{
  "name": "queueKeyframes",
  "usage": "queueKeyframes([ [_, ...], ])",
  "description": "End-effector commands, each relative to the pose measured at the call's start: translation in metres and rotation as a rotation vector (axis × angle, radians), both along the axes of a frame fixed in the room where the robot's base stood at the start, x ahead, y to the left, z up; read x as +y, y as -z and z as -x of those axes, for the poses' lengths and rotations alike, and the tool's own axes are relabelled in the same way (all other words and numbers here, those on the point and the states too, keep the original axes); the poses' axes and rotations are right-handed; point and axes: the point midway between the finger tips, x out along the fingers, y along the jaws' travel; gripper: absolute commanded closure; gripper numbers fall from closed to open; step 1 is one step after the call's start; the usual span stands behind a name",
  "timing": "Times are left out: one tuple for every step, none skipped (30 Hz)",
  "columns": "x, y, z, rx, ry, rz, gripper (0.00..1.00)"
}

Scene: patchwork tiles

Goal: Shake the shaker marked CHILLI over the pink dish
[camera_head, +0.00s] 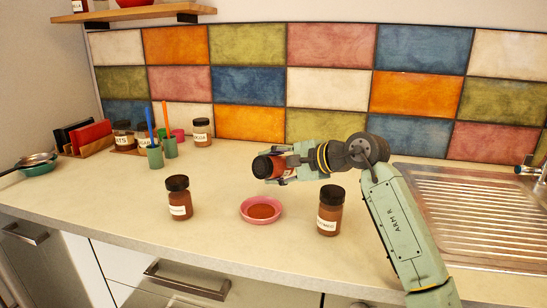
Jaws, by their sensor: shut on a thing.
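My gripper (285,172) is shut on a shaker (273,168) with a dark lid and reddish-brown contents. The shaker is tipped about sideways, its lid end to the left. It is held in the air, above and slightly behind the pink dish as seen here. I cannot read its label, which is mostly hidden by the fingers. The pink dish (245,214) stands on the worktop with reddish-brown matter in it.
A labelled shaker (178,198) stands upright left of the dish, another (330,211) right of it. More jars (201,132) and green cups (155,157) stand at the back left. A sink drainer (475,215) is at right. The front worktop is clear.

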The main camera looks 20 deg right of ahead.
Motion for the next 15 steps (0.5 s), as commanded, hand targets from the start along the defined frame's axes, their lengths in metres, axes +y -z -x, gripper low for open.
queueKeyframes([
  [0.0001,-0.0078,0.0001,0.013,0.001,-0.029,0.90],
  [0.0005,-0.0084,0.0003,0.021,0.000,-0.046,0.90],
  [0.0009,-0.0092,0.0005,0.032,0.000,-0.068,0.90],
  [0.0011,-0.0098,0.0006,0.039,0.000,-0.083,0.90],
  [0.0013,-0.0105,0.0007,0.047,0.000,-0.099,0.90],
  [0.0015,-0.0111,0.0008,0.056,0.000,-0.118,0.90],
  [0.0017,-0.0115,0.0010,0.063,0.000,-0.133,0.90],
  [0.0021,-0.0120,0.0012,0.070,0.000,-0.146,0.90],
  [0.0024,-0.0125,0.0013,0.078,-0.001,-0.164,0.90],
  [0.0025,-0.0127,0.0014,0.084,0.000,-0.176,0.90],
  [0.0026,-0.0128,0.0015,0.089,0.000,-0.187,0.90],
  [0.0027,-0.0126,0.0015,0.096,0.000,-0.200,0.90],
  [0.0029,-0.0125,0.0015,0.099,0.000,-0.207,0.90],
  [0.0030,-0.0125,0.0016,0.103,0.000,-0.215,0.90],
  [0.0031,-0.0123,0.0017,0.107,0.000,-0.224,0.90],
])
